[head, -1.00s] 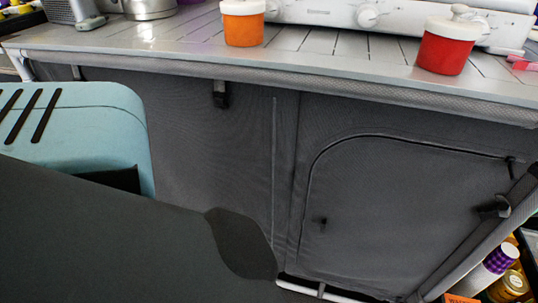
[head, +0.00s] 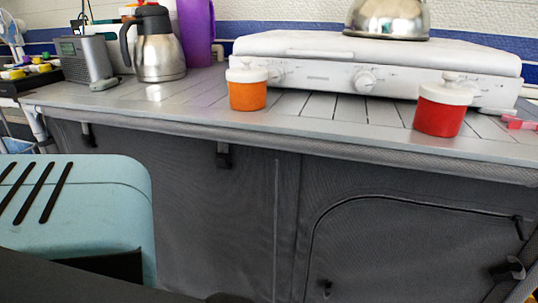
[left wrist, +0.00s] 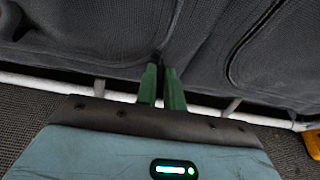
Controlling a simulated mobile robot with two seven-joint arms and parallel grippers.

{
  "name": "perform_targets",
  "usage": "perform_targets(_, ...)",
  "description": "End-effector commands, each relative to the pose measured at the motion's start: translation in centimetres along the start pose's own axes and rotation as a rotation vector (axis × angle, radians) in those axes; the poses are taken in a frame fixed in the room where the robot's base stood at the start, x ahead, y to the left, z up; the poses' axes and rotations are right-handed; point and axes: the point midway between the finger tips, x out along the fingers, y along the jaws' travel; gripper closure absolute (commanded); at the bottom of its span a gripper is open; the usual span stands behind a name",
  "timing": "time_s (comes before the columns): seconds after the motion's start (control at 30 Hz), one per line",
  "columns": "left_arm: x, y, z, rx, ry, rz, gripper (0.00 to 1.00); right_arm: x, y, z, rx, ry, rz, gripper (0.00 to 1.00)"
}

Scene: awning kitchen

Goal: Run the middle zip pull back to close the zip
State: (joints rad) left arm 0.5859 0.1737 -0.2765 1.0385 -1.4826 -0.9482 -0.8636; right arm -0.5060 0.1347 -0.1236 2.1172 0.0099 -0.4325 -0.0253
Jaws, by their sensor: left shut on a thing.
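The middle zip (head: 275,225) shows in the head view as a thin vertical line down the dark grey fabric front. In the left wrist view, my left gripper (left wrist: 161,72) has its two green fingers at the foot of the fabric, by the lower end of a seam. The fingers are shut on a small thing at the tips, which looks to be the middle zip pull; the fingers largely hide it. The left gripper's fingers are not visible in the head view. My right gripper is in neither view.
A curved zip (head: 405,199) outlines a panel on the right. The worktop holds an orange jar (head: 248,92), a red jar (head: 438,115), a white stove (head: 400,65) and a steel jug (head: 160,50). A pale frame tube (left wrist: 40,84) runs along the fabric's foot.

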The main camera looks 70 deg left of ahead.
Motion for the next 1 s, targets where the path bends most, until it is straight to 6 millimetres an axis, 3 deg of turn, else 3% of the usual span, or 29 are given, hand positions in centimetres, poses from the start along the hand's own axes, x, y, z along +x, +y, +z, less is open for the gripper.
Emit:
perform_targets(0.4,1.6,0.0,-4.1,0.002,0.004,-0.001,1.00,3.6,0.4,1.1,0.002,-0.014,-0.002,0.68)
perform_targets(0.77,1.6,0.0,-4.3,0.000,0.008,-0.002,1.00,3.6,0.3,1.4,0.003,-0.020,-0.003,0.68)
perform_targets(0.8,1.6,0.0,-4.4,0.000,0.009,-0.002,0.88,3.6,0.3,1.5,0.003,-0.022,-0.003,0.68)
perform_targets(0.93,1.6,0.0,-4.3,0.000,0.006,-0.002,0.71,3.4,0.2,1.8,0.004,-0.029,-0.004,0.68)
perform_targets(1.0,1.7,0.0,-4.2,0.000,0.005,-0.001,0.68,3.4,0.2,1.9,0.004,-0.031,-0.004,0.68)
